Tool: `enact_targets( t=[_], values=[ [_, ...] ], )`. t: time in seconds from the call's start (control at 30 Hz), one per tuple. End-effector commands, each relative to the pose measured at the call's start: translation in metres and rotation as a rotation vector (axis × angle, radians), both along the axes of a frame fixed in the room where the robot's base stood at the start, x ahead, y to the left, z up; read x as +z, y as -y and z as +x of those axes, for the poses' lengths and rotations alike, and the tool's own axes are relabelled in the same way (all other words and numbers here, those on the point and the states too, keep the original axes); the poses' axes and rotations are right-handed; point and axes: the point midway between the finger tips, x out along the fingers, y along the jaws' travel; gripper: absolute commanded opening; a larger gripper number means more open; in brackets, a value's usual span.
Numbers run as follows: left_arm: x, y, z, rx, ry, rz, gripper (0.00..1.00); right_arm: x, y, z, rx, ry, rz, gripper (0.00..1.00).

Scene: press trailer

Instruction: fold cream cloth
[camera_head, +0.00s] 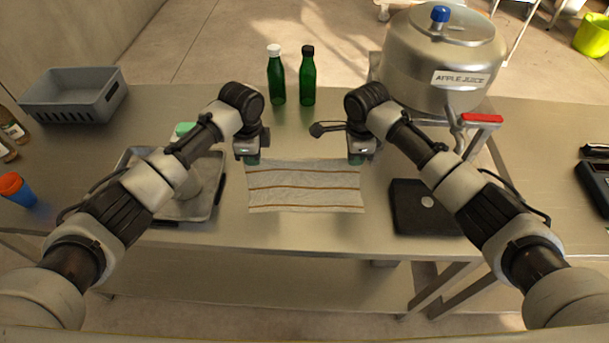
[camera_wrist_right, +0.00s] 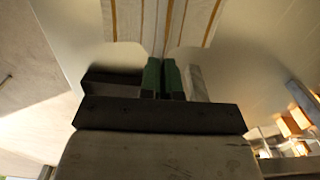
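The cream cloth (camera_head: 305,187) with brown stripes is spread, slightly wrinkled, on the steel table in the head view. My left gripper (camera_head: 250,160) is at its far left corner and appears shut on it, though its fingertips are small there. My right gripper (camera_head: 357,158) is at the far right corner. In the right wrist view the green fingers of my right gripper (camera_wrist_right: 163,80) are close together, with the cloth (camera_wrist_right: 128,18) running up to them and creased between them. I cannot tell how far the held edge is off the table.
Two green bottles (camera_head: 276,80) (camera_head: 307,80) stand behind the cloth. A metal apple juice press (camera_head: 420,70) stands at the back right. A black flat box (camera_head: 405,222) lies right of the cloth, a metal tray (camera_head: 205,212) left. A grey crate (camera_head: 72,95) sits far left.

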Motion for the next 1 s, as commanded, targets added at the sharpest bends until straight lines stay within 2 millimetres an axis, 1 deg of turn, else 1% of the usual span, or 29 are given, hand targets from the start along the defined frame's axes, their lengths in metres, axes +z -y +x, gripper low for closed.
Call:
enact_targets(
  t=[0.03,0.4,0.5,0.7,0.83,1.0],
  values=[
    [0.016,0.0,0.0,0.0,-0.001,-0.001,0.0,0.016,0.0,0.0,0.0,-0.001,0.001,0.0],
    [0.073,0.001,0.0,-0.001,-0.001,0.001,0.0,0.073,-0.001,0.0,0.0,-0.002,0.0,0.0],
    [0.085,0.001,0.0,-0.001,-0.001,0.001,0.0,0.085,-0.001,0.0,0.0,-0.001,0.0,0.0],
    [0.103,0.001,0.0,-0.001,-0.001,0.001,0.0,0.103,-0.001,0.0,0.0,-0.001,0.0,0.0],
    [0.107,0.001,0.0,0.0,-0.001,0.001,0.0,0.107,-0.001,0.0,0.0,-0.001,0.0,0.0],
    [0.107,0.001,0.0,0.0,0.0,0.0,0.0,0.107,-0.001,0.0,0.0,-0.001,0.0,0.0]
  ],
)
